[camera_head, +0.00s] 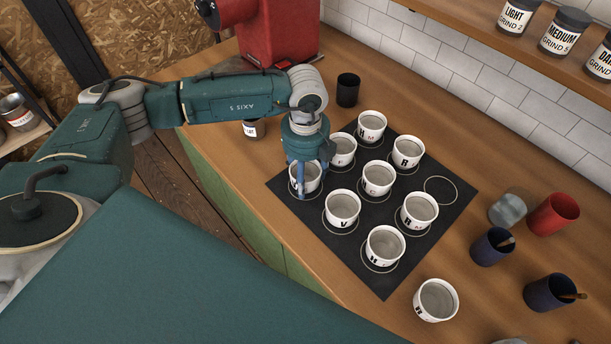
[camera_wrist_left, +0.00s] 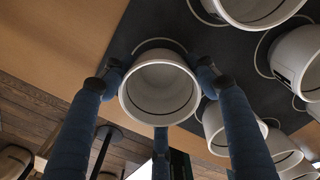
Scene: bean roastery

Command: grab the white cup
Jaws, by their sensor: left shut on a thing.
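Several white cups with dark letters stand on rings on a black mat (camera_head: 378,285) on the wooden counter. My left gripper (camera_head: 304,187) points down at the mat's left corner, shut on a white cup (camera_head: 312,176). Its blue fingers hide part of this cup. In the left wrist view the held cup (camera_wrist_left: 160,108) faces the camera with its open, empty-looking mouth, and fingers press on its sides. A ring on the mat shows just behind it. I cannot tell whether its base touches the mat. My right gripper is in neither view.
Neighbouring cups (camera_head: 342,208) and (camera_head: 343,150) stand close to the held one. One ring (camera_head: 440,190) is empty. Another white cup (camera_head: 436,300) stands off the mat. Blue cups (camera_head: 492,247), a red cup (camera_head: 554,214) and a glass (camera_head: 508,208) stand right; a black cup (camera_head: 348,90) stands behind.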

